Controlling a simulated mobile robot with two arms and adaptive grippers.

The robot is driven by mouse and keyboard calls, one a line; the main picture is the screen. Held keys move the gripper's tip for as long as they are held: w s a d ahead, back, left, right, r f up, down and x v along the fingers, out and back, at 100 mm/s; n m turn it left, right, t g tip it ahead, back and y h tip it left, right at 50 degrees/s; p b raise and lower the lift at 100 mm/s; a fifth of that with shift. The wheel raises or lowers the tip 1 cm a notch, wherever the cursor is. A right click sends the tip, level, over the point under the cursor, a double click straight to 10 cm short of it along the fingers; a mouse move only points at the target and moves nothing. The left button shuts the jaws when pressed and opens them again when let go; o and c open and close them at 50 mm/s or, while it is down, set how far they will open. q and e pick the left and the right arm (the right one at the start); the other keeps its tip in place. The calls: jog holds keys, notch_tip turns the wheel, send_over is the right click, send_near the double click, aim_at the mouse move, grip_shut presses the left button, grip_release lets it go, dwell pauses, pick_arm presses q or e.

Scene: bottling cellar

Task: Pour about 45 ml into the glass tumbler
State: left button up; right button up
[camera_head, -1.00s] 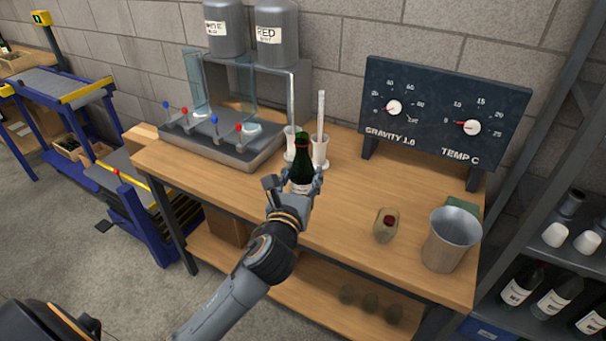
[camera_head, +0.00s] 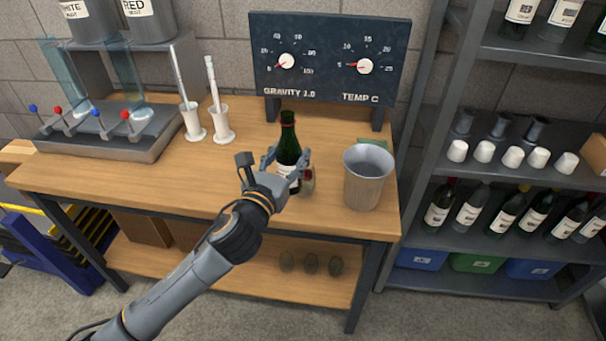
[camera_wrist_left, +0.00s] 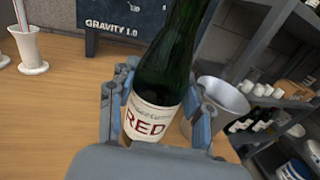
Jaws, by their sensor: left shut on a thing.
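My left gripper (camera_head: 287,164) is shut on a dark green wine bottle (camera_head: 288,142), which stands upright in its fingers. In the left wrist view the bottle (camera_wrist_left: 170,70) has a white label reading RED and looks tilted in the picture. A small clear glass (camera_head: 308,181) with a dark red patch, which looks like the glass tumbler, is on the bench just right of the bottle. It is partly hidden behind my fingers, and its contents are unclear. The glass does not show in the left wrist view. My right gripper is out of view.
A grey metal bucket (camera_head: 364,190) stands at the bench's right end. Behind are a gauge board (camera_head: 330,60) and two white cylinder stands (camera_head: 222,125). A filling rig (camera_head: 110,140) is at left. A shelf with bottles (camera_head: 510,150) is at right. The front middle bench is clear.

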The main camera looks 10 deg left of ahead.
pick_arm(q)
jog(key=d+f+m+g+h+b, duration=0.2)
jog(key=d+f+h, duration=0.3)
jog(key=d, duration=0.4)
jog(key=shift+s+f+m+b, duration=0.3)
jog(key=shift+f+m+b, duration=0.5)
jog(key=shift+f, duration=0.1)
jog(key=shift+r+n, duration=0.15)
jog(key=shift+n, duration=0.25)
